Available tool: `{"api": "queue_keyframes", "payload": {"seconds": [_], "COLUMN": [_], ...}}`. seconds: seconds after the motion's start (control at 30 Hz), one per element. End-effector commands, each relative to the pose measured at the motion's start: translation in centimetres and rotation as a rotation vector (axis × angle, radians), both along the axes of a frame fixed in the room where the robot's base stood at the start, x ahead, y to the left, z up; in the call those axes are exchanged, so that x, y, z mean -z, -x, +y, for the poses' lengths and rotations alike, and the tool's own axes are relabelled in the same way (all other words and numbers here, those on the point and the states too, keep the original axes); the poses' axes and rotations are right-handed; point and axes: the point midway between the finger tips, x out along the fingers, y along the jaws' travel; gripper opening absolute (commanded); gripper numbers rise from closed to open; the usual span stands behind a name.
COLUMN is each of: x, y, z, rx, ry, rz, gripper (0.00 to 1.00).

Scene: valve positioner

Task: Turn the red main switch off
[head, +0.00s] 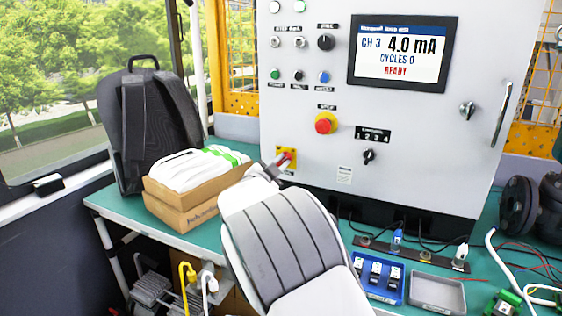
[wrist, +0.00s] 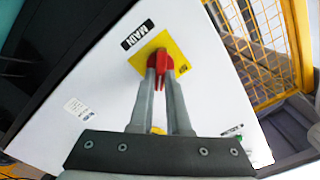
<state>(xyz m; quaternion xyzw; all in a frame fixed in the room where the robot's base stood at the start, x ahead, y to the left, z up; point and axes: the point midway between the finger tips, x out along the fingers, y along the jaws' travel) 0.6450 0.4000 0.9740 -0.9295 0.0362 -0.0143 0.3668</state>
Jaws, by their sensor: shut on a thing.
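The red main switch (wrist: 160,62) sits on a yellow plate (wrist: 146,54) on the grey panel, beside a label reading MAIN. In the head view the switch (head: 286,158) is at the panel's lower left, partly hidden by my gripper (head: 276,166). In the wrist view my gripper (wrist: 160,80) has its two fingers close together on the red handle, one on each side. The handle lies between the fingertips, and part of it is hidden by them. My arm crosses the front of the bench in the head view.
A red emergency button (head: 325,123) and a selector knob (head: 368,156) are on the panel near the switch. A cardboard box (head: 180,208) with white packs and a dark backpack (head: 150,120) stand left. Blue (head: 378,278) and grey (head: 437,292) trays lie on the bench right of my arm.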

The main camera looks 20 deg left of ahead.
Motion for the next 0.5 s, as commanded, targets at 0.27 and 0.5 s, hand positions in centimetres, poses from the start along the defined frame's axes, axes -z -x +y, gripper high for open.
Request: {"api": "queue_keyframes", "payload": {"seconds": [0.27,0.5], "x": [-0.78,-0.87], "y": [-0.04,-0.04], "z": [0.03,0.15], "rx": [0.001,0.002], "ry": [0.161,0.381], "rz": [0.015,0.032], "gripper": [0.00,0.00]}}
